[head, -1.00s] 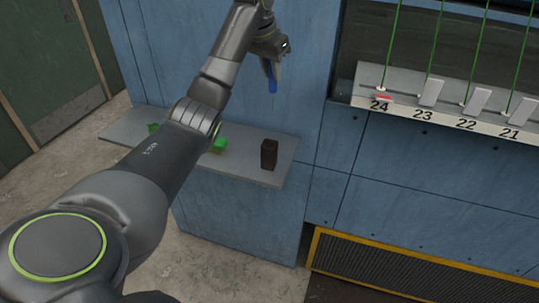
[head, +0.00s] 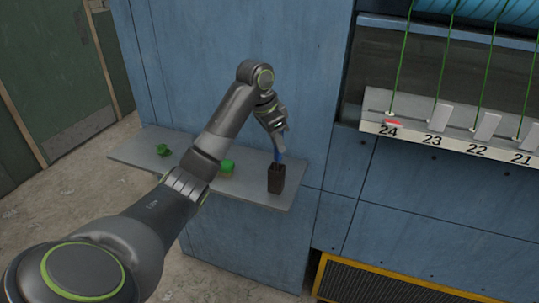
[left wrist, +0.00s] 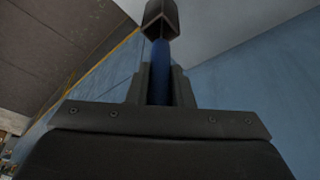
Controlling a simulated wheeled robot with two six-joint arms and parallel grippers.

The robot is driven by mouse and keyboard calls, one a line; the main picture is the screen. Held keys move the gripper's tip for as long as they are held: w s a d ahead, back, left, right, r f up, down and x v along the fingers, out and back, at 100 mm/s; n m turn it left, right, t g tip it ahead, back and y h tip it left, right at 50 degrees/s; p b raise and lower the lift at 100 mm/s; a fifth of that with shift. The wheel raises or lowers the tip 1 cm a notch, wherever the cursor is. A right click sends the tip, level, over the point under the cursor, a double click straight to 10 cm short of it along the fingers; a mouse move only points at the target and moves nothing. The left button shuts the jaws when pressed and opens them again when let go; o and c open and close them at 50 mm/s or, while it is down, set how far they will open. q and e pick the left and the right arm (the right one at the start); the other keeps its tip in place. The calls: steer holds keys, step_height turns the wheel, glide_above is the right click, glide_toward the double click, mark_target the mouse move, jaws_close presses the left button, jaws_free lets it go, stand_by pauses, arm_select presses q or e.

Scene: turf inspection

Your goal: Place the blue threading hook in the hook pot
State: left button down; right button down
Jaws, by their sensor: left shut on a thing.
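My left gripper (head: 280,132) is shut on the blue threading hook (head: 278,155) and holds it roughly upright above the hook pot. The hook pot (head: 276,180) is a dark, square, upright pot near the right end of the grey shelf. The hook's lower end meets the pot's mouth; I cannot tell how deep it goes. In the left wrist view the blue shaft (left wrist: 161,65) runs from between my fingers (left wrist: 160,88) to the dark pot (left wrist: 161,14). My right gripper is not in view.
The grey shelf (head: 252,191) also holds a green block (head: 227,167) and a green crumpled item (head: 163,150) to the left of the pot. A blue panel wall stands behind. At right is a numbered rack (head: 455,146) with green cords.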

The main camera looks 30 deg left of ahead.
mark_target(276, 160)
arm_select(q)
step_height(276, 160, down, 3)
steer(key=shift+s+p, duration=0.1)
steer(key=shift+p, duration=0.45)
steer(key=shift+f, duration=0.4)
steer(key=c, duration=1.3)
jaws_free()
steer(key=shift+r, duration=0.15)
steer(key=p+v, duration=0.3)
steer(key=v, duration=0.9)
steer(key=shift+r+p, duration=0.1)
steer(key=shift+p, duration=0.25)
